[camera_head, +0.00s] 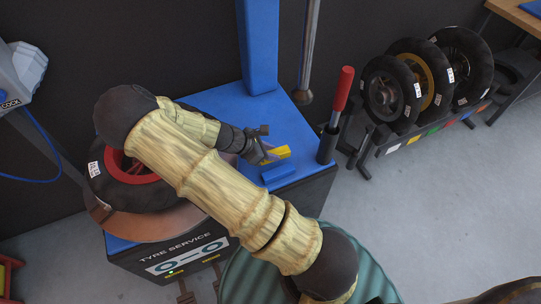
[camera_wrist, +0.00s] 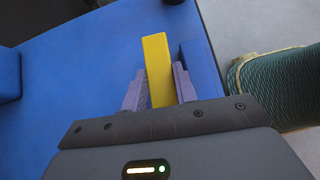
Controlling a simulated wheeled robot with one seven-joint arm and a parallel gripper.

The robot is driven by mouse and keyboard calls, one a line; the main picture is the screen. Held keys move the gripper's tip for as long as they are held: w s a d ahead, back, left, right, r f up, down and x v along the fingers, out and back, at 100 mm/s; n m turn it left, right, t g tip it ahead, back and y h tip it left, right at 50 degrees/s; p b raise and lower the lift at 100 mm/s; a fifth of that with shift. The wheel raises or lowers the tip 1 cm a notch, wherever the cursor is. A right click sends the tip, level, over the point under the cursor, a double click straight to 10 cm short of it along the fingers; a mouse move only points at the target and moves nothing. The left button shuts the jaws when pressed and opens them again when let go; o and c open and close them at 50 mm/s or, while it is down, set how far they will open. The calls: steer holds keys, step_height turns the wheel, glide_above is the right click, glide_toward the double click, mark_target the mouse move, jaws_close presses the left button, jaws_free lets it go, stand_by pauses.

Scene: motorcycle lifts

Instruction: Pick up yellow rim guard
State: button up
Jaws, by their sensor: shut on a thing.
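The yellow rim guard (camera_wrist: 156,62) is a small yellow block between the two fingers of my gripper (camera_wrist: 158,88) in the wrist view. My gripper is shut on it. In the head view the yellow rim guard (camera_head: 277,153) shows at the tip of my gripper (camera_head: 266,156), over the blue top of the tyre machine (camera_head: 215,101). I cannot tell whether the guard still touches that top. My forearm hides part of the machine.
A blue block (camera_head: 279,173) lies close beside the gripper; it also shows in the wrist view (camera_wrist: 200,68). A red-handled lever (camera_head: 342,97) stands in a dark holder to the right. A tyre with a red rim (camera_head: 140,196) lies at left. A blue column rises behind.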

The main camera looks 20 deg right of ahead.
step_height(320, 180, up, 7)
steer(key=shift+f+p, duration=0.1)
steer(key=shift+p, duration=0.45)
